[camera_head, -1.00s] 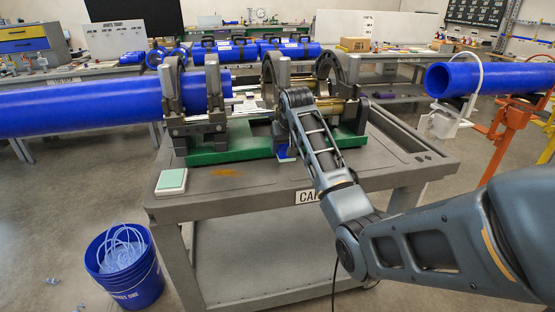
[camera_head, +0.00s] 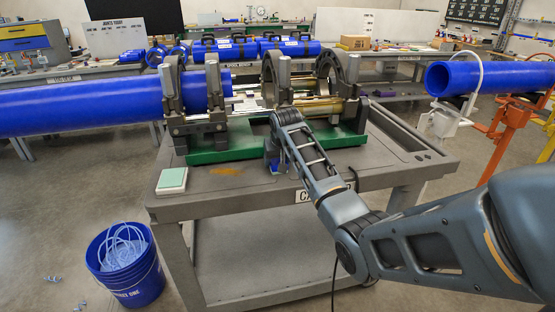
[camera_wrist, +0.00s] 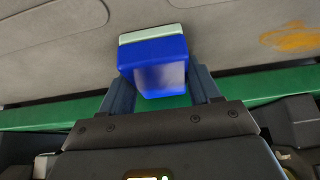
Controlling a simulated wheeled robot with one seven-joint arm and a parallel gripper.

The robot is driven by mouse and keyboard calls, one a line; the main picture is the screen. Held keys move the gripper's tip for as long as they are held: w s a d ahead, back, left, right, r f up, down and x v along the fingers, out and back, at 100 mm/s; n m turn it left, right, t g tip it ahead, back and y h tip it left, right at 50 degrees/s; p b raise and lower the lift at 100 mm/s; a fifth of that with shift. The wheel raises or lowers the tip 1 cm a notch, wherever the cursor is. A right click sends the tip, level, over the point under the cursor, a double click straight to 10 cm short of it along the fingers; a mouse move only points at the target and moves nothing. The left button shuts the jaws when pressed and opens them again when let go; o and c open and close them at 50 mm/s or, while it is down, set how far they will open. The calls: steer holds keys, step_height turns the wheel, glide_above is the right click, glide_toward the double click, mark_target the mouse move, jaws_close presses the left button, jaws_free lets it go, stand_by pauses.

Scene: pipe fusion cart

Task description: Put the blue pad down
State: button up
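The blue pad (camera_wrist: 155,62) is a small blue block with a pale green face on its far side in the wrist view. It sits between the two fingers of my gripper (camera_wrist: 160,82), which appear to press on both its sides. In the head view the blue pad (camera_head: 277,167) shows low at the end of my gripper (camera_head: 272,154), at the grey cart top (camera_head: 320,172), just in front of the green machine base. It looks at or very near the surface; contact cannot be told for sure.
A white box with a pale green top (camera_head: 172,180) stands at the cart's left front corner. An orange stain (camera_head: 225,171) lies between it and my gripper. The green base (camera_head: 230,150) carries clamps and a long blue pipe (camera_head: 80,108). A blue bucket (camera_head: 125,265) stands on the floor.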

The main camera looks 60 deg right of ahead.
steer(key=o, duration=0.5)
